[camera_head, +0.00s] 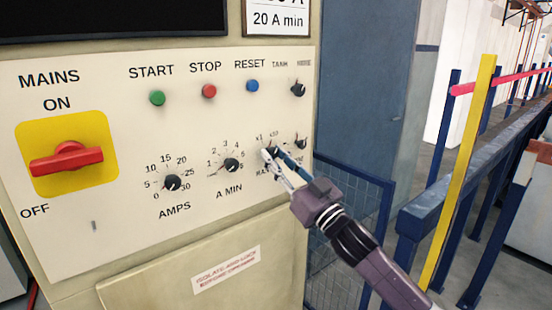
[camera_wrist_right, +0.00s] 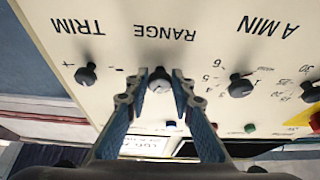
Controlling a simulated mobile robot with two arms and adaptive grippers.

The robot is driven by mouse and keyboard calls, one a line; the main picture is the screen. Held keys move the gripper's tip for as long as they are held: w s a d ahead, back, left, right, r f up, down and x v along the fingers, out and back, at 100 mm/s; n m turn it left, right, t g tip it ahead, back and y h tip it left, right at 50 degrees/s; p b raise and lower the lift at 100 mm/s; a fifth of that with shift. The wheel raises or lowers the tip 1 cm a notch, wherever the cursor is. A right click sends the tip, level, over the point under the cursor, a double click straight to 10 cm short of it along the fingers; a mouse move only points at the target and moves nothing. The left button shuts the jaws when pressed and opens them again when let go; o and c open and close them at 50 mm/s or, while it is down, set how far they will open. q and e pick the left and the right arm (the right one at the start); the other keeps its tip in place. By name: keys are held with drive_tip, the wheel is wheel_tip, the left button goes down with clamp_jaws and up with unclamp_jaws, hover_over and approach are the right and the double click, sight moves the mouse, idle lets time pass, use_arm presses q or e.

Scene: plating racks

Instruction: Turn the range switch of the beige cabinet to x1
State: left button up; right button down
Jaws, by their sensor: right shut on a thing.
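The beige cabinet (camera_head: 60,240) has a cream control panel facing me in the head view. Its range switch (camera_head: 273,149) is a small dark knob at the lower right of the panel, with x1 and x10 marked above it. My right gripper (camera_head: 269,153) is shut on this knob, its fingers reaching in from the lower right. In the right wrist view the range switch (camera_wrist_right: 160,82) sits between the two fingertips, under the upside-down RANGE label. The gripper partly hides the knob in the head view, and I cannot tell which mark it points to. My left gripper is not in view.
The AMPS knob (camera_head: 172,183) and A MIN knob (camera_head: 231,165) are to the left. The trim knob (camera_wrist_right: 86,75) is close beside the right gripper. A red mains switch (camera_head: 66,160) is at far left. Blue rails and a yellow post (camera_head: 462,160) stand at right.

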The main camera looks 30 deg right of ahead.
drive_tip(key=n+y, duration=0.2)
drive_tip(key=n, duration=0.2)
drive_tip(key=n+g+y+p, duration=0.1)
drive_tip(key=n+y, duration=0.1)
drive_tip(key=n, duration=0.1)
drive_tip(key=shift+d+r+n+g, duration=0.1)
drive_tip(key=shift+d+n+g, duration=0.1)
drive_tip(key=shift+n+g, duration=0.15)
drive_tip(key=n+g+y+p, duration=0.1)
drive_tip(key=n, duration=0.3)
drive_tip(key=n+g+y+p, duration=0.1)
drive_tip(key=n, duration=0.3)
drive_tip(key=shift+d+r+g, duration=0.15)
drive_tip(key=shift+g, duration=0.1)
drive_tip(key=c, duration=1.7)
unclamp_jaws()
drive_tip(key=shift+o, duration=0.2)
